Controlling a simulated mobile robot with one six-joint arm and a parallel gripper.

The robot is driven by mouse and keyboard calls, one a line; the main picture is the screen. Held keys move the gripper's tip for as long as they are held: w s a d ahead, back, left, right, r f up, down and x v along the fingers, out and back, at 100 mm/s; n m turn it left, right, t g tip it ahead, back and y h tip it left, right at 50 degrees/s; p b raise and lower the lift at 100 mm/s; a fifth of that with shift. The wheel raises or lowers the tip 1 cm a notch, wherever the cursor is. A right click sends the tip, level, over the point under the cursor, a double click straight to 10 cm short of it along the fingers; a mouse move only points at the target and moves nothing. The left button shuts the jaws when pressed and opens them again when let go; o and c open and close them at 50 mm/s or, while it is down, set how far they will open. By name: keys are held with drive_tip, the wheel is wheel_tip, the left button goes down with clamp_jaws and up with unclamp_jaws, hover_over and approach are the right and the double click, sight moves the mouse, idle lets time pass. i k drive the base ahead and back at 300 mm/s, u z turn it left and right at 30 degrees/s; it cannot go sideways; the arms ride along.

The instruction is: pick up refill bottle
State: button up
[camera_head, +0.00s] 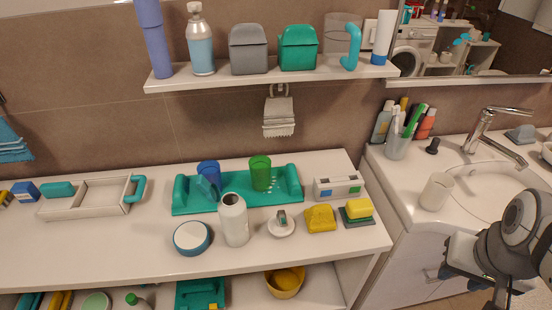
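A white bottle (234,220) with a dark open mouth stands upright on the white counter, in front of the green tray; it looks most like the refill bottle, though no label can be read. A clear and light-blue bottle (201,45) with a silver top stands on the wall shelf. My gripper (478,284) is at the lower right, in front of the sink cabinet, far from both bottles and touching neither. Its fingertips are small, dark and partly hidden, so its opening is unclear.
Close around the white bottle are a round blue-rimmed container (193,238), a white round item (281,225), a yellow block (320,218) and the green tray (291,187) with cups. The wall shelf (270,74) overhangs behind. The counter's left front is clear.

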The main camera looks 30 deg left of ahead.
sight(233, 217)
drive_tip(key=z, duration=0.3)
drive_tip(key=k, duration=0.2)
drive_tip(key=u, duration=1.85)
drive_tip(key=k, duration=0.7)
drive_tip(key=u, duration=0.05)
drive_tip(key=i, duration=0.5)
drive_tip(key=u, duration=0.1)
